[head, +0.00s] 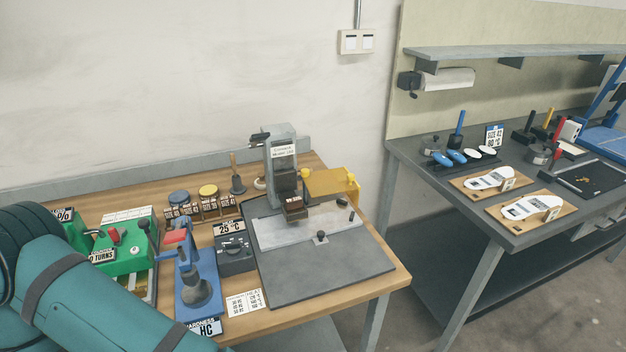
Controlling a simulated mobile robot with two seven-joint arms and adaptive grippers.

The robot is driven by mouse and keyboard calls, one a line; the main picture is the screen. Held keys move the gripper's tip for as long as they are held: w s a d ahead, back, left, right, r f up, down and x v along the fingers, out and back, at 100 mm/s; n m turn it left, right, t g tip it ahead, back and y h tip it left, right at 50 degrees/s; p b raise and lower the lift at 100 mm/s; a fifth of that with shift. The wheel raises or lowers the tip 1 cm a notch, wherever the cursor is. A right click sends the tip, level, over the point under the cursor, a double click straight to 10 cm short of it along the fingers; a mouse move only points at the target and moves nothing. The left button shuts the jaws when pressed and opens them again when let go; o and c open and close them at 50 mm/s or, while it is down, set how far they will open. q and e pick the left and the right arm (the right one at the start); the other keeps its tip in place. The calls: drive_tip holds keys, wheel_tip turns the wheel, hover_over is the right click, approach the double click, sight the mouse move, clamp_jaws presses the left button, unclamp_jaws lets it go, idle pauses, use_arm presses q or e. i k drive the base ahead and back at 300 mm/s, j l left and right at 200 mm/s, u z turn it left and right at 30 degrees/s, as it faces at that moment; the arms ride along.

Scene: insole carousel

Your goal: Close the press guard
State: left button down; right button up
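The press (281,150) is a grey upright machine with a label plate, standing at the back of a dark grey base plate (310,283) on the wooden bench. Its guard (328,183) is a yellow panel at the right side of the press. It stands out to the right, and the dark press head (293,205) is uncovered at the front. My teal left arm fills the lower left corner, but its gripper is outside the picture. My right gripper is not in view.
A small knob (321,237) stands on the base plate. A second table (470,217) stands right, across a floor gap.

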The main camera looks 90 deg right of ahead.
sight(334, 181)
drive_tip(key=z, duration=2.95)
drive_tip(key=l+u, duration=0.1)
drive_tip(key=l, duration=0.2)
drive_tip(key=i, duration=0.05)
